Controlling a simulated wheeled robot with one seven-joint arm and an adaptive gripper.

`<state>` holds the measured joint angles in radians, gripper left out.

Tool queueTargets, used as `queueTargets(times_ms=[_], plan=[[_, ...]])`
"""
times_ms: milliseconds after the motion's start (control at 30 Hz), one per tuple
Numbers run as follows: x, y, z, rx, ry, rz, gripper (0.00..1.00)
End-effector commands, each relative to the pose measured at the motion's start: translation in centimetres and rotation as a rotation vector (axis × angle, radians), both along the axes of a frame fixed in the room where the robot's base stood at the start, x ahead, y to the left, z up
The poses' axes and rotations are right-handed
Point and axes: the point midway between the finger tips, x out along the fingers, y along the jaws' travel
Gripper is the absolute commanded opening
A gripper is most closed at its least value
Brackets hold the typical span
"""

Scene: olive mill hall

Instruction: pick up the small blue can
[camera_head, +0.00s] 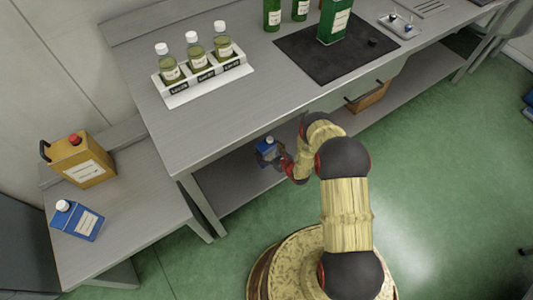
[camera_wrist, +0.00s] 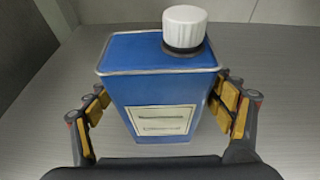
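A blue can (camera_wrist: 160,90) with a white cap and a pale label stands upright on a grey surface in the wrist view. The yellow pads of my gripper (camera_wrist: 163,100) are on both sides of it, very close to its walls. I cannot tell whether they press on it. In the head view, this can (camera_head: 267,149) is on the lower shelf under the table, just left of my gripper (camera_head: 279,158). Another blue can (camera_head: 77,221) with a white cap stands on the low side bench at the left, well away from my gripper.
The table (camera_head: 200,124) overhangs the lower shelf (camera_head: 232,188). On top are a rack (camera_head: 205,80) of capped bottles and a dark mat (camera_head: 345,66) with a green tin. An orange canister (camera_head: 80,160) stands on the side bench (camera_head: 137,215). A brown crate (camera_head: 370,97) is farther along the shelf.

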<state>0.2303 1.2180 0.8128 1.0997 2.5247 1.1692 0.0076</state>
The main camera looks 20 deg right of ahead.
Motion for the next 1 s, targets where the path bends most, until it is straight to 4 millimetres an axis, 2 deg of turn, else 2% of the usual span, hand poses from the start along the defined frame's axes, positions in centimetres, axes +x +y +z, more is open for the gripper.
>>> queueTargets(times_ms=[1000], plan=[[-0.01, 0.01, -0.01, 0.0, 0.0, 0.0, 0.21]])
